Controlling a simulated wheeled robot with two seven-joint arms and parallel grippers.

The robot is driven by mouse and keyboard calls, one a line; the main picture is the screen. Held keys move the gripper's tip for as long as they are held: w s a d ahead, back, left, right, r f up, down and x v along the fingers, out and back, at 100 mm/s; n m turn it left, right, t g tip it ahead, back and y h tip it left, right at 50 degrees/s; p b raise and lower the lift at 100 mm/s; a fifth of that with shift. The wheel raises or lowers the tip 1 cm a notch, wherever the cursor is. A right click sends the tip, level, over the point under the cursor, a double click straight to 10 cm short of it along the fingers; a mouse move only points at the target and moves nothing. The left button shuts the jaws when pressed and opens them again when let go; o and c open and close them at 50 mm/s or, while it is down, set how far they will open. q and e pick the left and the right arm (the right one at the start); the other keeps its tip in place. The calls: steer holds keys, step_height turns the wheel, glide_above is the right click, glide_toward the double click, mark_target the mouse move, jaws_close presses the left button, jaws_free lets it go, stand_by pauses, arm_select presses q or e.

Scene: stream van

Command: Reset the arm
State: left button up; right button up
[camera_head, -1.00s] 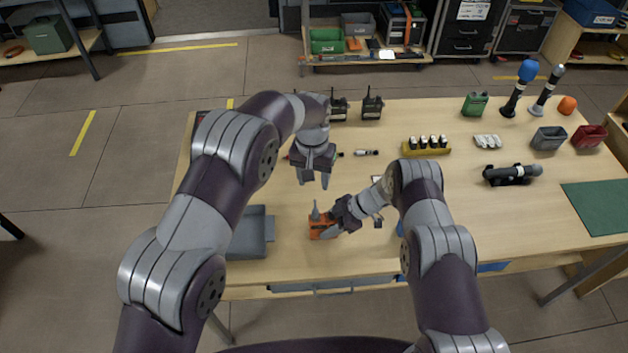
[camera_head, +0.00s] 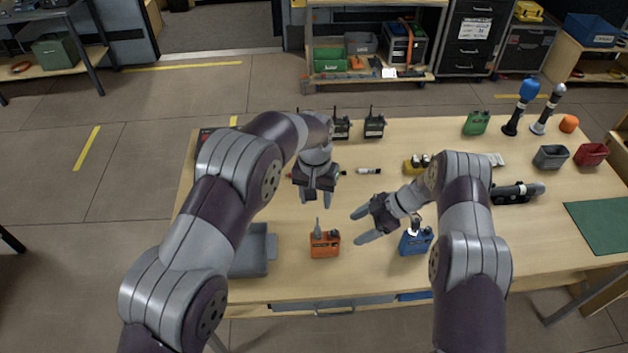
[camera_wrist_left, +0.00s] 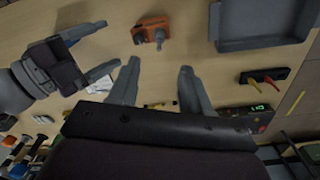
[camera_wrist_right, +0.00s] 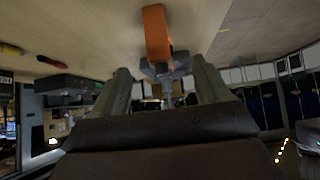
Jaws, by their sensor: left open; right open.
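My left gripper (camera_head: 317,196) is open and empty above the middle of the table. Its two fingers (camera_wrist_left: 157,88) stand apart in the left wrist view. My right gripper (camera_head: 361,226) is open and empty, with its fingers pointing left. It lies between an orange device (camera_head: 324,244) and a blue device (camera_head: 415,242), apart from the orange one. The orange device stands upright on the table (camera_head: 300,275). It also shows in the left wrist view (camera_wrist_left: 152,30). In the right wrist view the orange device (camera_wrist_right: 157,36) appears beyond the open fingers (camera_wrist_right: 160,88).
A grey tray (camera_head: 262,245) sits at the left, partly behind my left arm. Black radios (camera_head: 373,123) stand at the back. A yellow holder (camera_head: 413,166) is partly hidden by my right arm. Bins (camera_head: 590,154) and a green mat (camera_head: 603,226) lie at the right.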

steer(key=w+d+f+m+t+h, duration=0.2)
steer(key=w+d+m+t, duration=0.1)
steer(key=w+t, duration=0.1)
steer(key=s+d+r+m+h+b, duration=0.2)
steer(key=s+d+r+m+h, duration=0.25)
steer(key=d+m+h, duration=0.2)
arm_select(q)
steer(key=s+a+r+n+b, duration=0.1)
steer(key=s+a+n+b, duration=0.1)
steer(key=s+a, duration=0.9)
steer(key=s+a+r+n+t+b, duration=0.1)
steer(key=s+a+r+n+b, duration=0.1)
steer(key=s+a, duration=1)
steer(key=shift+s+a, duration=0.2)
steer(key=shift+s, duration=0.05)
arm_select(e)
steer(key=s+a+r+m+g, duration=0.1)
steer(key=s+a+r+m, duration=0.3)
steer(key=s+r, duration=0.3)
steer(key=s+a+r+m+g, duration=0.2)
steer(key=s+a+r+m, duration=0.2)
steer(key=s, duration=1.2)
steer(key=shift+a+r, duration=0.3)
steer(key=shift+r, duration=1.45)
